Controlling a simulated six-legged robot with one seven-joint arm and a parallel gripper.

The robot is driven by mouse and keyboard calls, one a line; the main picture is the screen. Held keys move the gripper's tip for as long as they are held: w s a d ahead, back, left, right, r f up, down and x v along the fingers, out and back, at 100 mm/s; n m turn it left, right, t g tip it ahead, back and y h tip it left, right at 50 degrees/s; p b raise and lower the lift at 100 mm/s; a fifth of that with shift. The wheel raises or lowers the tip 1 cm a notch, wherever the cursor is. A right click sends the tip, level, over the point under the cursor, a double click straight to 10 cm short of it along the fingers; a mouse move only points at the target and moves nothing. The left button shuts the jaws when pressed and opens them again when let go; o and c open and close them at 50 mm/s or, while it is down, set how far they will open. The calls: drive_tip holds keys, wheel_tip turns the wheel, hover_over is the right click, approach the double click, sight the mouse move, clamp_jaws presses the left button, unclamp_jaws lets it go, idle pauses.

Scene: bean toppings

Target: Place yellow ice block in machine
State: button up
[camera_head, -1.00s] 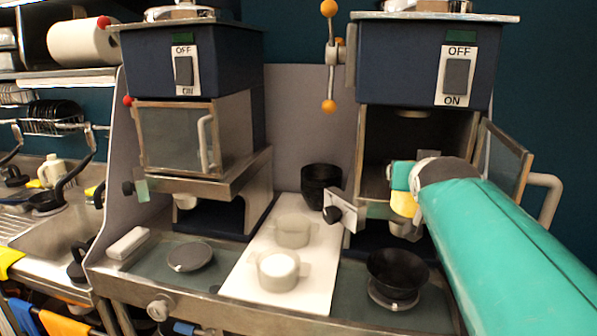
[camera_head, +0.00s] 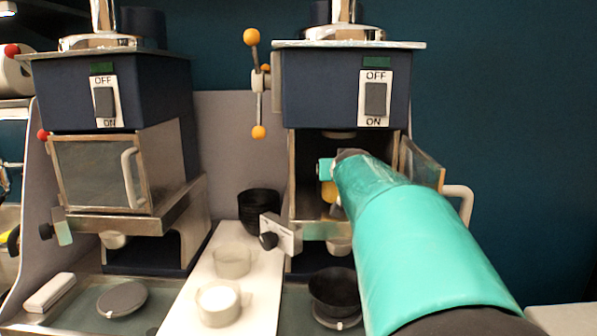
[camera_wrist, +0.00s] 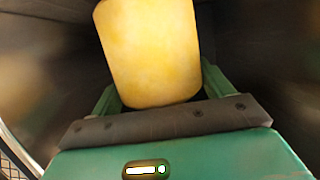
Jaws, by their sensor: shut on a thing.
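The yellow ice block (camera_wrist: 150,50) fills the upper middle of the wrist view, between the green fingers of my gripper (camera_wrist: 155,90). My gripper is shut on it. In the head view, a small part of the yellow block (camera_head: 328,191) shows beside my gripper (camera_head: 328,178), at the open front of the right machine (camera_head: 330,85). That machine's door (camera_head: 421,165) stands open to the right. My teal arm covers much of the opening, so how deep the block sits is hard to tell. Dark metal walls surround the block in the wrist view.
The left machine (camera_head: 105,90) has its glass door shut. A black bowl (camera_head: 334,288) stands under the right machine. Black cups (camera_head: 258,205) and clear cups (camera_head: 219,303) stand between the machines. A lever with orange balls (camera_head: 257,85) is left of the right machine.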

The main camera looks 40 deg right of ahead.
drive_tip(key=w+d, duration=0.2)
drive_tip(key=w, duration=0.1)
drive_tip(key=shift+d, duration=0.25)
drive_tip(key=shift+f, duration=0.55)
drive_tip(key=shift+c, duration=0.6)
drive_tip(key=shift+a+f, duration=0.1)
drive_tip(key=shift+f, duration=0.1)
drive_tip(key=shift+f, duration=0.15)
drive_tip(key=o, duration=1.6)
drive_tip(key=shift+f, duration=0.1)
